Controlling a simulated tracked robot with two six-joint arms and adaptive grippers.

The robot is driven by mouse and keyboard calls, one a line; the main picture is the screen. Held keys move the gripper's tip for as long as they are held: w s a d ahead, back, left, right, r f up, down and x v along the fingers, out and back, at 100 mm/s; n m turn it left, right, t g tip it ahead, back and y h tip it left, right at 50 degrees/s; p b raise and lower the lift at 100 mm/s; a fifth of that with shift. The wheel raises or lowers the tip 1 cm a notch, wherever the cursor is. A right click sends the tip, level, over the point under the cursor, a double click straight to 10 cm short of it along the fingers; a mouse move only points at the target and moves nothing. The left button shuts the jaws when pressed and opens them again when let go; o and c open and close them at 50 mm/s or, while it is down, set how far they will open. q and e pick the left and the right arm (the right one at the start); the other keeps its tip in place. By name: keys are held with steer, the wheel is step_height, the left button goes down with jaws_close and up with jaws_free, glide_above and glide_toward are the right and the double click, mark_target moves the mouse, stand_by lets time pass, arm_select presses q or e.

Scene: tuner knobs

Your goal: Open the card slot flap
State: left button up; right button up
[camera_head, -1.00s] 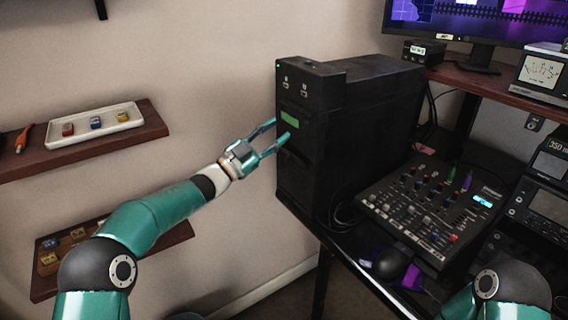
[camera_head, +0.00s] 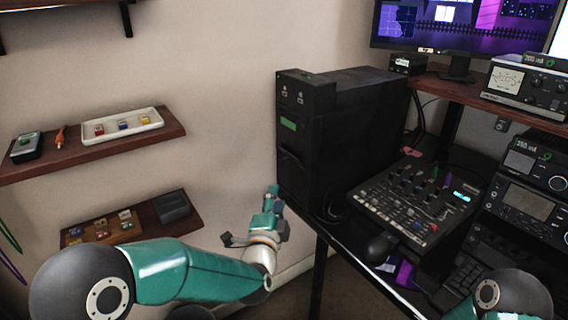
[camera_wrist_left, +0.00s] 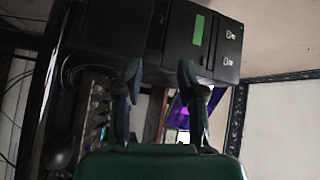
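The black tower case (camera_head: 345,130) stands at the table's left end; it also shows in the left wrist view (camera_wrist_left: 110,30), turned sideways. Its narrow front bears a green label (camera_head: 288,124), also in the wrist view (camera_wrist_left: 198,30), and two small light marks above it. A dark recess (camera_head: 291,157) lies below the label; I cannot tell for certain which part is the card slot flap. My left gripper (camera_head: 268,208) is below and left of the tower front, apart from it. In the wrist view its fingers (camera_wrist_left: 159,74) are spread and empty. My right gripper is not in view.
A mixer (camera_head: 405,205), a black mouse (camera_head: 381,248) and radio units (camera_head: 525,200) crowd the table right of the tower. Left wall shelves hold a white tray (camera_head: 145,124) and several small coloured blocks. Bare wall lies left of the tower.

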arm_select(q)
steer(key=w, duration=0.5)
steer(key=w+d+p, duration=0.1)
steer(key=w, duration=0.5)
steer(key=w+p, duration=0.1)
steer(key=w, duration=0.4)
steer(key=shift+w+d+r, duration=0.2)
steer(key=shift+w+d, duration=0.2)
